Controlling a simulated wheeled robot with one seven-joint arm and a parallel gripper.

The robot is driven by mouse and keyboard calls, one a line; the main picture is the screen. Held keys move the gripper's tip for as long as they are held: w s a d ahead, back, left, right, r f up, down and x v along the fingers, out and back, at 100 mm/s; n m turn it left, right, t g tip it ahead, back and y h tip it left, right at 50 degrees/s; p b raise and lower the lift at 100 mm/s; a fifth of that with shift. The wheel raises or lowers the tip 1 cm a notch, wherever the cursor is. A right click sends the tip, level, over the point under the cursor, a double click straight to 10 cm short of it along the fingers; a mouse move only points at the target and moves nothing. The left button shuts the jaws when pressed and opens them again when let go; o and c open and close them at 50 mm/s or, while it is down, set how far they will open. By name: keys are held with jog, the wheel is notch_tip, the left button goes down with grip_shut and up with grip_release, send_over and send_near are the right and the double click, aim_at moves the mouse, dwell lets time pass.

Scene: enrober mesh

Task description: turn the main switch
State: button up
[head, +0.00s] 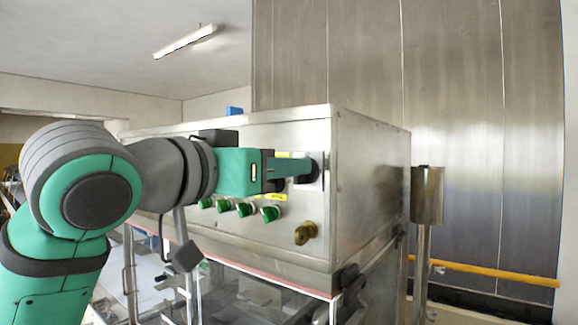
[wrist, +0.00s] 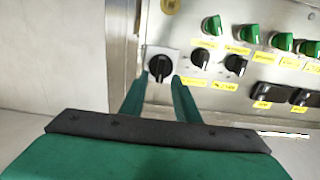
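The main switch appears to be the black rotary knob (wrist: 160,68) on a pale square plate, at the end of the control panel. It also shows in the head view as a dark knob (head: 314,169), partly hidden behind my fingers. My gripper (wrist: 159,80) points at the panel, with one green finger on each side of the knob. The fingers are apart; whether the tips touch the knob is hard to tell. In the head view my gripper (head: 295,167) reaches the upper right of the panel front.
The steel cabinet (head: 370,190) carries a row of green knobs (head: 269,213) and a brass-coloured part (head: 305,233) below the switch. Smaller black knobs (wrist: 236,64) sit beside the switch. A steel post (head: 425,195) and yellow rail (head: 490,271) stand to the right.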

jog(key=shift+x, duration=0.8)
jog(key=shift+c, duration=0.2)
grip_shut()
jog(key=shift+m, duration=0.4)
jog(key=m, duration=1.1)
jog(key=f+m, duration=0.1)
jog(key=m, duration=0.4)
jog(key=shift+s+d+m, duration=0.3)
jog(key=shift+d+m, duration=0.1)
jog(key=shift+m, duration=0.3)
